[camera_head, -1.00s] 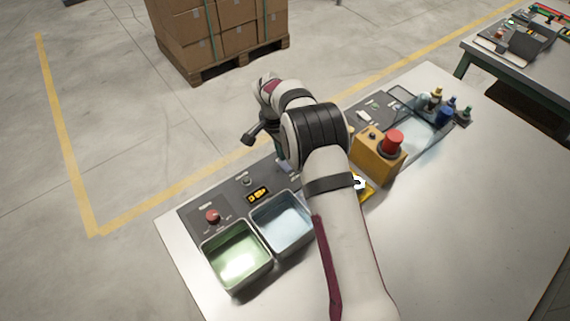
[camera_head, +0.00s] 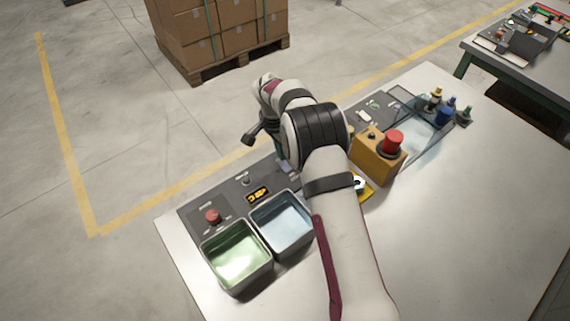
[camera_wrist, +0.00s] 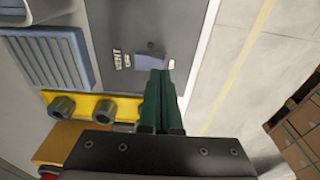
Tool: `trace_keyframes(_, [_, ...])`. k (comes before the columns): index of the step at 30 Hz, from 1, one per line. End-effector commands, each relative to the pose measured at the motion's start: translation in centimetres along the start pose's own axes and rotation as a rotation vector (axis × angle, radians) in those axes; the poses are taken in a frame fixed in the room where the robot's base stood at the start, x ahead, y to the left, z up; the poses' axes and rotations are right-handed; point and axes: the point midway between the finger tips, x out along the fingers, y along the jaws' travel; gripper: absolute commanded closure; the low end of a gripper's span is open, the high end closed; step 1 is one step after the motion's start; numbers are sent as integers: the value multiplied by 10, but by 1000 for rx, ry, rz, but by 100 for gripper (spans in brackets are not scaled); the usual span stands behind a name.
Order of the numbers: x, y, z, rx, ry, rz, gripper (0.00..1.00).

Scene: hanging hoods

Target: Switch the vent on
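In the wrist view, a grey panel (camera_wrist: 114,22) carries white lettering that reads "VENT" and "OFF". A small bluish-grey part (camera_wrist: 150,60) beside the lettering, probably the vent switch, is partly covered by my fingers. My gripper (camera_wrist: 160,76) has its two green fingers together, with nothing visible between them. Its tips are over or against this part; I cannot tell if they touch. In the head view, my arm (camera_head: 318,135) reaches over the console and hides the vent area and most of the gripper.
In the head view, a green-filled basin (camera_head: 238,256) and a blue-filled basin (camera_head: 283,222) stand left of my arm. A red knob (camera_head: 212,215) is behind them. A yellow box with a red button (camera_head: 392,143) stands close on the right. The right tabletop (camera_head: 470,220) is bare.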

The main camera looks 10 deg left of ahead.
Motion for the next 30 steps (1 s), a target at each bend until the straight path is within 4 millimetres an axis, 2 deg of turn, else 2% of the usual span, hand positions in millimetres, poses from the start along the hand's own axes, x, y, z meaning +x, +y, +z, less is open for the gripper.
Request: trace_keyframes(30, [12, 0, 2, 1, 0, 0, 100])
